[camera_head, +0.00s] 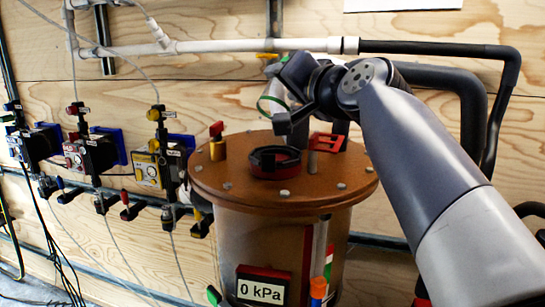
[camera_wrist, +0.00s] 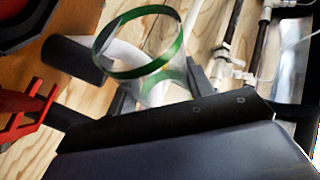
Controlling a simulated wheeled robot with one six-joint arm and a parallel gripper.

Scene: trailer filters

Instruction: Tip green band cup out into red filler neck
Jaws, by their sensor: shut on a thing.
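The green band cup (camera_head: 271,107) is clear with a green ring at its rim. It looks tilted in the head view, and I cannot tell what it holds. My gripper (camera_head: 288,112) is shut on it, above the tank lid. In the wrist view the cup (camera_wrist: 157,67) sits between the dark fingers of my gripper (camera_wrist: 135,75), its open rim partly towards the camera. The red filler neck (camera_head: 275,171) has a dark angular collar and stands on the lid just below the cup, apart from it. Part of it shows at the wrist view's upper left corner (camera_wrist: 28,12).
The round brown tank lid (camera_head: 230,190) carries a red-handled valve (camera_head: 217,143) and a red bracket (camera_head: 328,142). A gauge (camera_head: 262,288) reads 0 kPa. Valve blocks (camera_head: 90,155) line the wall at left. A white pipe (camera_head: 250,46) runs behind my arm.

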